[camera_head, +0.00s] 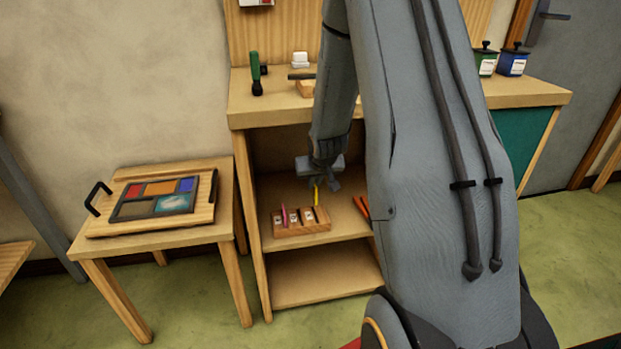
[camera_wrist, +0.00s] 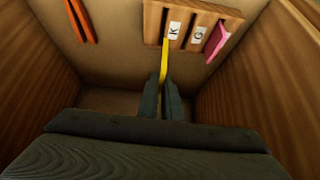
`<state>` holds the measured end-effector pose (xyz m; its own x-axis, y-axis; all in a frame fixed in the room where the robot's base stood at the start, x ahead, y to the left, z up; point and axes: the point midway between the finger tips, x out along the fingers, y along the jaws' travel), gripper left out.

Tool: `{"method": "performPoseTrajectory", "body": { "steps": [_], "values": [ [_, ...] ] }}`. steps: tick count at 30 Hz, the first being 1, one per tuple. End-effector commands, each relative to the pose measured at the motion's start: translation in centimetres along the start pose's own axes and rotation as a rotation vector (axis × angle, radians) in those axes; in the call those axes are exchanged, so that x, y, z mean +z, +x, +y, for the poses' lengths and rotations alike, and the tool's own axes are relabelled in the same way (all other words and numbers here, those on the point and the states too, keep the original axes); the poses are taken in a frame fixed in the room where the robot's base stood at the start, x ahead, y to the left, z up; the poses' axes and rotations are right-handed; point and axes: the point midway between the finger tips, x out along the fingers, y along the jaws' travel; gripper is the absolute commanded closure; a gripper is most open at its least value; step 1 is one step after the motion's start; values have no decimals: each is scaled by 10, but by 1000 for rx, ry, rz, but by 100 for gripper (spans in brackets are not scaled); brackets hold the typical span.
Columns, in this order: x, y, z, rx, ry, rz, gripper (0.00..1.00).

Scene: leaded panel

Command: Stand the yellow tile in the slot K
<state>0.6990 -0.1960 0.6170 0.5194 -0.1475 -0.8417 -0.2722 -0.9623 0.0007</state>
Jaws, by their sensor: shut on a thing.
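My gripper (camera_head: 326,174) is inside the open shelf of the cabinet, shut on the yellow tile (camera_head: 316,193). The tile points down from the fingers, above the right end of the wooden slotted block (camera_head: 315,226). In the wrist view the fingers (camera_wrist: 161,97) pinch the yellow tile (camera_wrist: 164,60), and its far end overlaps the block (camera_wrist: 208,8) beside the label K (camera_wrist: 174,30). I cannot tell whether its lower edge is inside a slot. A pink tile (camera_wrist: 216,41) stands in the block at the other end, beyond the label G (camera_wrist: 199,34).
Orange pieces (camera_wrist: 80,20) lie on the shelf beside the block, also visible in the head view (camera_head: 361,207). Wooden side walls (camera_wrist: 38,70) close in on both sides. A small table (camera_head: 150,238) with a colored panel on a tray stands to the left.

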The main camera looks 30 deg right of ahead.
Motion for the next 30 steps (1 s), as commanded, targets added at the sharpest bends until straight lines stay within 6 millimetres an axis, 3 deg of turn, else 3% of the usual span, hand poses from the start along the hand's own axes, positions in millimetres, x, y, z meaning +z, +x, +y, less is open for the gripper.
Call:
{"method": "performPoseTrajectory", "body": {
  "steps": [16, 30],
  "values": [
    [0, -1, 6, 5, 8, 0, 100],
    [21, 33, 4, 4, 6, -1, 100]
  ]
}}
